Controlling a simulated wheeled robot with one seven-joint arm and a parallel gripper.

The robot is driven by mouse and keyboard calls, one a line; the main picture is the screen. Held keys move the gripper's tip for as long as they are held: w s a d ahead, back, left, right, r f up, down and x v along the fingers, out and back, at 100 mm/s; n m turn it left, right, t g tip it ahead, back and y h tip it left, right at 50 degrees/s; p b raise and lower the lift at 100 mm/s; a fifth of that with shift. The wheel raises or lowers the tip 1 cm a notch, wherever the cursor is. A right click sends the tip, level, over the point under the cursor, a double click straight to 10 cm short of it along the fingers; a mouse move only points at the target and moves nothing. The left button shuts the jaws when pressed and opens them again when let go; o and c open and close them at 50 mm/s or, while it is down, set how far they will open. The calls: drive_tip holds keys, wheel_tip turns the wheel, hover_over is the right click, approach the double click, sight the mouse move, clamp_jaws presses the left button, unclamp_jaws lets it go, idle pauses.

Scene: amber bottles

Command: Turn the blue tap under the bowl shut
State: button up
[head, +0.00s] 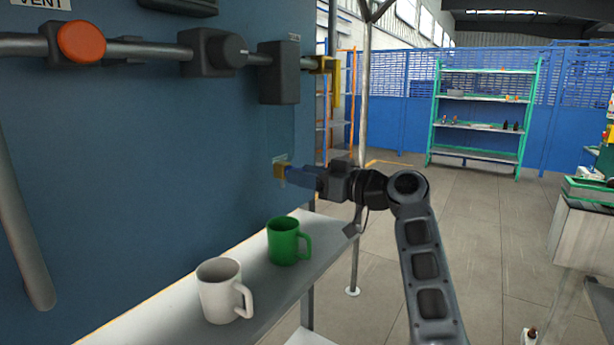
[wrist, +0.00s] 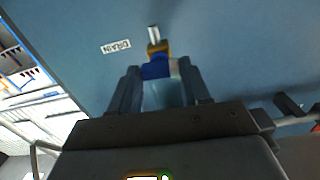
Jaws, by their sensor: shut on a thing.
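The blue tap has a brass body (head: 279,172) on the blue panel, low and near its right edge in the head view. In the wrist view its brass body (wrist: 158,48) has a short metal spout. The blue tap handle (wrist: 155,71) lies between the two fingers of my gripper (wrist: 160,75), which is shut on it. In the head view my gripper (head: 318,178) reaches in from the right at the tap. A label reading DRAIN (wrist: 116,46) is beside the tap. I see no bowl in either view.
A green mug (head: 283,243) and a white mug (head: 220,291) stand on a shelf (head: 257,307) below the tap. Above, a pipe (head: 130,48) carries an orange knob (head: 82,42), dark fittings and a yellow piece (head: 327,65). The floor to the right is open.

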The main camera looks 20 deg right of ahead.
drive_tip(key=shift+m+p, duration=3.15)
drive_tip(key=shift+m, duration=5.55)
drive_tip(key=shift+d, duration=0.1)
drive_tip(key=o, duration=1.1)
drive_tip(key=shift+c, duration=0.2)
drive_tip(key=b+v, duration=0.1)
drive_tip(key=v, duration=0.6)
drive_tip(key=shift+s+d+b, duration=0.2)
drive_tip(key=shift+s+b, duration=0.15)
drive_tip(key=shift+b, duration=0.05)
